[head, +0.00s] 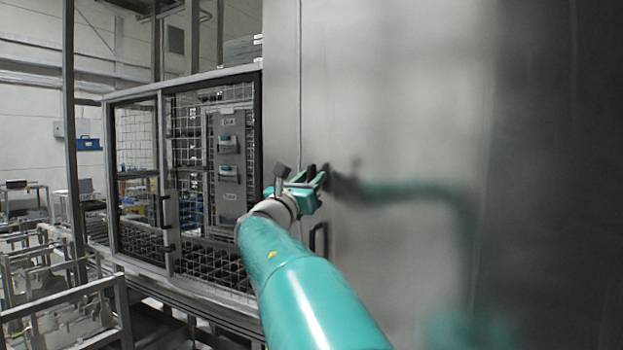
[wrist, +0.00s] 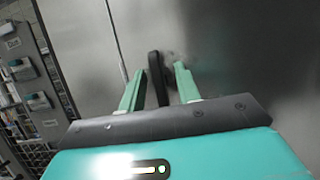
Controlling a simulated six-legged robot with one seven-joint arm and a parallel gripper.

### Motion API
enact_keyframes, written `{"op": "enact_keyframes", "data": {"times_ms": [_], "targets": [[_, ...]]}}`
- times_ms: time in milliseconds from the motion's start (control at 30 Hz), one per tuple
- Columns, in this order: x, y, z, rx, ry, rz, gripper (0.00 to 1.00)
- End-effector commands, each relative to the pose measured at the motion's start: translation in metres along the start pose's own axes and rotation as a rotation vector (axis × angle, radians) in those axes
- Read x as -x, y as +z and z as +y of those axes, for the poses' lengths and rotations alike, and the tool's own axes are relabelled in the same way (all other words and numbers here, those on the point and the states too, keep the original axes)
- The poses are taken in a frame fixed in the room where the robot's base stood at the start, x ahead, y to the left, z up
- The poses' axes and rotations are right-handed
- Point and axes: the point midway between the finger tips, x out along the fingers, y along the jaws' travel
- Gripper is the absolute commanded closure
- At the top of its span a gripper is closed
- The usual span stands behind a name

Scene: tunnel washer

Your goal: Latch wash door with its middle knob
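The wash door (head: 400,110) is a large, smooth steel panel filling the right of the head view, and it also fills much of the wrist view (wrist: 240,60). A black knob (wrist: 157,80), apparently the middle one, stands upright on it close to the vertical seam. My gripper (head: 318,180) is at the door in the head view, partly hiding this knob. In the wrist view its two green fingers are apart, one on each side of the knob, with a gap showing on both sides. Whether the knob is fully latched cannot be told.
A black handle (head: 318,240) sits on the door below my gripper. A mesh-fronted cage (head: 137,225) with grey control boxes stands to the left of the door. A metal rack (head: 65,300) occupies the lower left. The door's right part is bare.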

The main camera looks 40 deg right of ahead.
Motion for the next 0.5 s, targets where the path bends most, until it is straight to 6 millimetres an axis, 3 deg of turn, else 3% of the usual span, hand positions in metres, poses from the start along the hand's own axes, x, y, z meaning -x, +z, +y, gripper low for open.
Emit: {"op": "enact_keyframes", "data": {"times_ms": [133,400,433,500], "targets": [[-0.0125,-0.0007,0.0014,0.000,0.001,0.001,0.67],[-0.0142,-0.0001,0.0014,-0.001,0.002,0.000,0.67],[-0.0141,-0.0001,0.0014,-0.001,0.002,0.000,0.69],[-0.0141,-0.0001,0.0013,-0.001,0.002,0.000,0.83]]}}
